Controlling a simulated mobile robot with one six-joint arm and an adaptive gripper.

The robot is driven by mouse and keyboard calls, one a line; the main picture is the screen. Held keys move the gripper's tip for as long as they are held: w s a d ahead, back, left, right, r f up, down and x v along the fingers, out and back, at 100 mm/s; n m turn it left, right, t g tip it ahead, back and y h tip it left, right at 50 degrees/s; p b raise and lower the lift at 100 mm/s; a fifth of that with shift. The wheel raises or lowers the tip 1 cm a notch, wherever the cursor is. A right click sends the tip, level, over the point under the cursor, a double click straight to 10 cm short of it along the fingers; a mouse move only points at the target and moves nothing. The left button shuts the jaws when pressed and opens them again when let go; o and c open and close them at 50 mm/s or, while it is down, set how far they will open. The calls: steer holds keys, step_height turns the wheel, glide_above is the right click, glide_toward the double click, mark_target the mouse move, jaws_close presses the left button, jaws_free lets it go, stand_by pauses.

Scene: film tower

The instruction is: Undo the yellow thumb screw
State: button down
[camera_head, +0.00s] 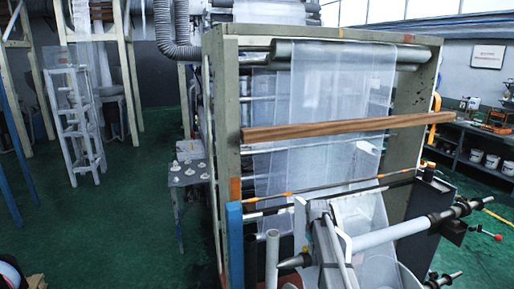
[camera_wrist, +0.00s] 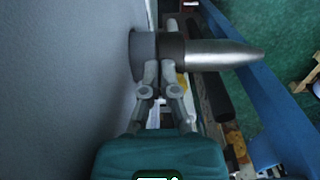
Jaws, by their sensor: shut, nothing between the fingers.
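My gripper (camera_wrist: 160,72) shows in the wrist view, its teal body at the bottom and its two grey fingers close together, with nothing held. The fingertips are at a grey shaft (camera_wrist: 215,54) with a pointed metal end and a dark collar (camera_wrist: 145,48). I cannot tell whether they touch it. I cannot make out the yellow thumb screw for certain in either view; the fingers and collar may hide it. In the head view, a pointed shaft end (camera_head: 295,261) shows low on the film machine, and I cannot clearly pick out my gripper there.
A large grey surface (camera_wrist: 60,90) stands close on the left in the wrist view. A blue beam (camera_wrist: 245,75) runs along the right. In the head view, the machine frame (camera_head: 224,110) holds clear film (camera_head: 340,85). Green floor (camera_head: 110,230) is open to the left.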

steer(key=shift+r, duration=0.1)
step_height(320, 180, up, 6)
steer(key=p, duration=0.6)
steer(key=shift+s+f, duration=0.1)
steer(key=shift+f, duration=0.1)
steer(key=s+a+f+m+b, duration=0.1)
steer(key=s+a+f+b, duration=0.1)
steer(key=s+f+b, duration=0.8)
steer(key=s+a+f+m+b, duration=0.2)
steer(key=s+f+b, duration=0.8)
steer(key=s, duration=0.6)
steer(key=shift+s+a+f+m+b, duration=0.2)
steer(key=shift+f+m+b, duration=0.1)
steer(key=shift+b, duration=0.1)
steer(key=shift+a, duration=0.2)
